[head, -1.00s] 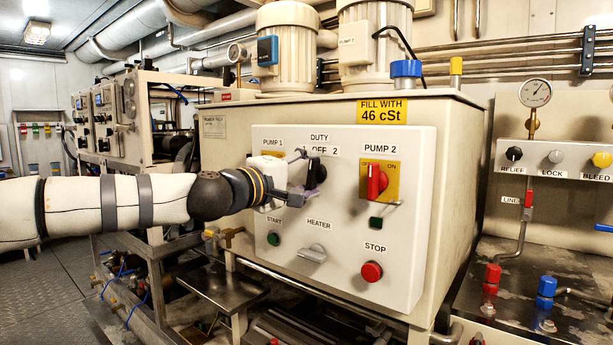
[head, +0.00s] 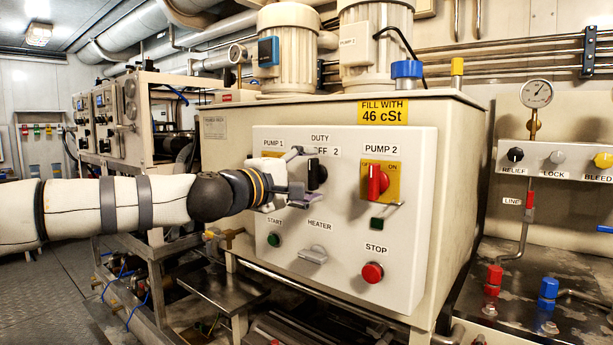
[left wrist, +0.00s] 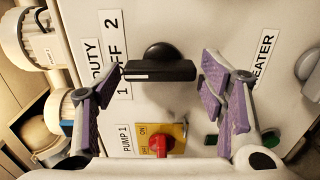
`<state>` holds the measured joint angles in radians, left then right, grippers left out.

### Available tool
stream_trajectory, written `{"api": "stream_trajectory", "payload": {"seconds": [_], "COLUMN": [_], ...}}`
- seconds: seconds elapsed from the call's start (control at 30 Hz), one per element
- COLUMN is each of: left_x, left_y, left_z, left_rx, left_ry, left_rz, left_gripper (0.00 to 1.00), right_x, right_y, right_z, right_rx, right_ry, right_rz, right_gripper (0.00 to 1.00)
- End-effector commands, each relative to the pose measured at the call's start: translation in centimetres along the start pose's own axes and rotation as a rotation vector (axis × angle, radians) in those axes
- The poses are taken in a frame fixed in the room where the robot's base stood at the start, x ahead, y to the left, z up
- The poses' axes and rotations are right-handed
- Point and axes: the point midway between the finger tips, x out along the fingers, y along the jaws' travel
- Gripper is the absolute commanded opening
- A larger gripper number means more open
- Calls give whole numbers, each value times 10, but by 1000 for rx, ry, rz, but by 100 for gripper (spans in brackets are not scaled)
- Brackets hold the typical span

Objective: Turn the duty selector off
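The duty selector (head: 317,176) is a black knob on the white panel, under the DUTY label. In the left wrist view the knob (left wrist: 160,70) has a bar with a white line. The line's end points to the label row "1 OFF 2" and covers the O of OFF. My left gripper (head: 296,175) is open, with one finger above the knob and one below. In the left wrist view my left gripper (left wrist: 161,74) has its purple pads on either side of the knob, with gaps on both sides. My right gripper is not in view.
The red PUMP 2 switch (head: 376,182) is right of the selector. The START button (head: 273,240), HEATER knob (head: 313,254) and red STOP button (head: 372,272) sit below.

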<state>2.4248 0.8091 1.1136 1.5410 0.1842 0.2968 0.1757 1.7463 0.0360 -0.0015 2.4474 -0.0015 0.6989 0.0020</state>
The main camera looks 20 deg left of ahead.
Motion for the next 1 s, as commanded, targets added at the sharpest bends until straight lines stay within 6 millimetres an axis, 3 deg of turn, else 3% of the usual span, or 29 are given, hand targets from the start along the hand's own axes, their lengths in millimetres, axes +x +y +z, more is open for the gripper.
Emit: {"api": "stream_trajectory", "payload": {"seconds": [0.37, 0.7, 0.83, 1.0], "left_x": [-7, -92, -113, -121], "left_y": [0, 2, 1, 0], "left_z": [-1, -1, 0, 0], "left_rx": [0, 0, -1, 1], "left_ry": [0, 1, 0, -1], "left_rz": [1, 5, 3, 1], "left_gripper": [73, 73, 73, 73], "right_x": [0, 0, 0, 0], "right_y": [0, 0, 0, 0], "right_z": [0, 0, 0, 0], "right_rx": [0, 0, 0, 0], "right_ry": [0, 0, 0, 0], "right_rz": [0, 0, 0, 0], "right_gripper": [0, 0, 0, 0]}}
